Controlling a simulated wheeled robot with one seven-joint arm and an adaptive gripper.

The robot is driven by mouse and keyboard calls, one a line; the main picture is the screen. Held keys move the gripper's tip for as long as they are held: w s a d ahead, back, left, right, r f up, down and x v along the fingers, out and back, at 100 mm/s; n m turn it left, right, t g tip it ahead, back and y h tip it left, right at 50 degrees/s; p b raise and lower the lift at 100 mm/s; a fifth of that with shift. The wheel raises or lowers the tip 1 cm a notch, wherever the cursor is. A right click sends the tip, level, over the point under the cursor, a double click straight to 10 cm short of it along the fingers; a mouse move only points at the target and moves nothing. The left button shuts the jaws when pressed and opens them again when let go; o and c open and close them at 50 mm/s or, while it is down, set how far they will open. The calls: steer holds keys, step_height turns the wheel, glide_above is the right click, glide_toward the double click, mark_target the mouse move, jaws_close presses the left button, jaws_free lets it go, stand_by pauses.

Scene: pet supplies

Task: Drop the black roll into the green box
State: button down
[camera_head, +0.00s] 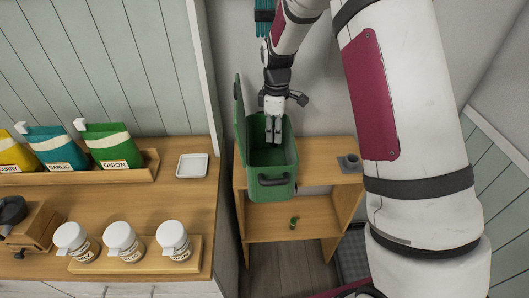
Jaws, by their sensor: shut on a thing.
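The green box (273,188) stands on the wooden shelf unit, with its lid (240,118) open and upright on its left side. A dark handle is on its front. My gripper (273,141) points down over the open mouth of the box, with its fingers close together. It is shut on the black roll, which I can hardly make out at the fingertips against the dark inside of the box. How deep the fingertips are relative to the rim is hard to tell.
A dark grey item (350,163) stands right of the box on the shelf unit (318,174). A small green roll (293,222) lies on the lower shelf. A left counter (190,209) holds a white dish (192,165), white-lidded jars and pouches. My arm covers the right.

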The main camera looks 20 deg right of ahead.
steer(key=c, duration=1.3)
jaws_free()
steer(key=shift+r, duration=0.1)
step_height(320, 180, up, 11)
steer(key=shift+f, duration=0.15)
steer(key=shift+r, duration=0.55)
